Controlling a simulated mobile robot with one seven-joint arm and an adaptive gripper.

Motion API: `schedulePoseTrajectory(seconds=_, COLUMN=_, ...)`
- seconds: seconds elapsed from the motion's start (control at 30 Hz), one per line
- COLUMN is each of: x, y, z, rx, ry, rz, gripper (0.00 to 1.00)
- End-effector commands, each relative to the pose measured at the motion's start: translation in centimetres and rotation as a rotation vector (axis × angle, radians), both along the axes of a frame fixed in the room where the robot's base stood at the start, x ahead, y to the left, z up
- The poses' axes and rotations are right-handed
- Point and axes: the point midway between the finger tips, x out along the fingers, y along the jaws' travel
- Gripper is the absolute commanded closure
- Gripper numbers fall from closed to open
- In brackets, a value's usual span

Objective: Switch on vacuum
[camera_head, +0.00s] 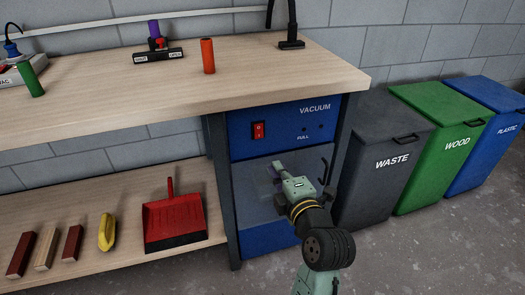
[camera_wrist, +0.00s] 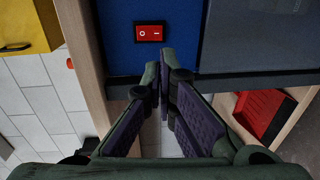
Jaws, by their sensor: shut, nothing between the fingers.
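The vacuum (camera_head: 284,148) is a blue cabinet under the right end of the workbench, labelled VACUUM. In the wrist view the switch (camera_wrist: 149,33) shows a circle and a bar mark; I cannot tell which side is pressed. My gripper (camera_head: 274,168) is in front of the cabinet, below the switch in the head view. In the wrist view my gripper's fingertips (camera_wrist: 160,62) are together and empty, just below the switch in the picture and not visibly touching it.
The lower shelf holds a red dustpan (camera_head: 172,222), a yellow brush (camera_head: 106,232) and several battens. Waste (camera_head: 365,185), wood (camera_head: 425,170) and plastic (camera_head: 490,150) bins stand right of the cabinet.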

Motion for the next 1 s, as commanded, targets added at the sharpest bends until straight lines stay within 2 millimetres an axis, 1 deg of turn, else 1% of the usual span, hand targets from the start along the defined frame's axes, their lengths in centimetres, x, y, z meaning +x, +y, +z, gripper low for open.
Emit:
schedulePoseTrajectory(seconds=0.07, x=-0.1, y=-0.3, z=-0.3, rx=-0.01, ry=0.004, rz=-0.003, gripper=1.0)
schedulePoseTrajectory(seconds=0.33, x=-0.1, y=-0.2, z=-0.2, rx=-0.01, ry=0.003, rz=-0.002, gripper=1.0)
schedulePoseTrajectory(seconds=0.47, x=0.5, y=0.0, z=-0.2, rx=-0.008, ry=0.004, rz=0.001, gripper=1.0)
schedulePoseTrajectory(seconds=0.57, x=1.7, y=0.4, z=-0.3, rx=-0.008, ry=0.004, rz=0.001, gripper=1.0)
schedulePoseTrajectory(seconds=0.67, x=3.5, y=1.0, z=-0.4, rx=-0.008, ry=0.005, rz=0.002, gripper=1.0)
schedulePoseTrajectory(seconds=0.9, x=8.5, y=2.7, z=-1.0, rx=-0.008, ry=0.004, rz=0.002, gripper=1.0)
schedulePoseTrajectory(seconds=1.0, x=10.2, y=3.2, z=-1.2, rx=-0.01, ry=0.004, rz=0.0, gripper=1.0)
